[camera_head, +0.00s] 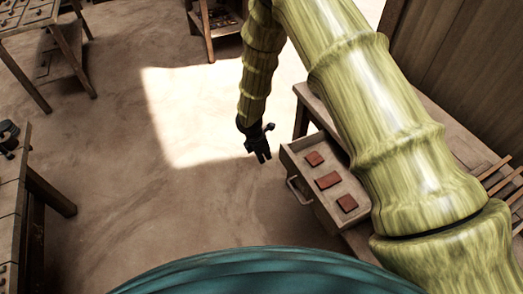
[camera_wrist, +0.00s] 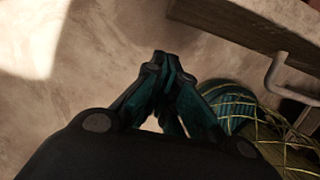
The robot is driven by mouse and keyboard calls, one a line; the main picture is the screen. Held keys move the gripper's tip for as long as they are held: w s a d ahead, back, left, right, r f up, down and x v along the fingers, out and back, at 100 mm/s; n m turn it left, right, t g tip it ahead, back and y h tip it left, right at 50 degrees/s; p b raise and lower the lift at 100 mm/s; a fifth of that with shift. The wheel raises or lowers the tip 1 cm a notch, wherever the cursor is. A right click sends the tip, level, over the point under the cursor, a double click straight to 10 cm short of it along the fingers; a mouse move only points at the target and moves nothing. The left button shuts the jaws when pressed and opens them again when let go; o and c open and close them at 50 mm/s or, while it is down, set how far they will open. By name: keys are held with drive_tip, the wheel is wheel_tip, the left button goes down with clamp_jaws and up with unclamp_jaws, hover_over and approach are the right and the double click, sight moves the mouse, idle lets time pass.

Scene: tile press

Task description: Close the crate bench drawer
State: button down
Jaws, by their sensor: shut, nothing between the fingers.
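The crate bench (camera_head: 312,103) stands at the right, partly hidden behind my arm. Its drawer (camera_head: 290,163) is pulled out toward the left and holds three reddish-brown tiles (camera_head: 328,180). A pale bar handle (camera_head: 297,191) is on the drawer's front face. My gripper (camera_head: 263,157) is shut and empty, to the left of the drawer's far front corner and apart from the handle. In the wrist view, my shut fingers (camera_wrist: 161,58) point over bare floor. The drawer front (camera_wrist: 245,28) crosses the upper right there, with the handle (camera_wrist: 280,80) at the right edge.
A table (camera_head: 18,215) with dark items is at the left edge. Another table (camera_head: 25,18) stands at the upper left, and a small wooden stand (camera_head: 213,25) at the top. The floor (camera_head: 150,200) between them is clear. A wooden wall (camera_head: 460,60) rises behind the bench.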

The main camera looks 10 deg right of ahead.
drive_tip(key=shift+w+d+r+p, duration=0.1)
drive_tip(key=shift+w+d+p, duration=0.25)
drive_tip(key=shift+d, duration=0.5)
drive_tip(key=shift+w+d+r+p, duration=0.1)
drive_tip(key=shift+w+d+p, duration=0.15)
drive_tip(key=shift+d, duration=0.6)
drive_tip(key=shift+d, duration=0.15)
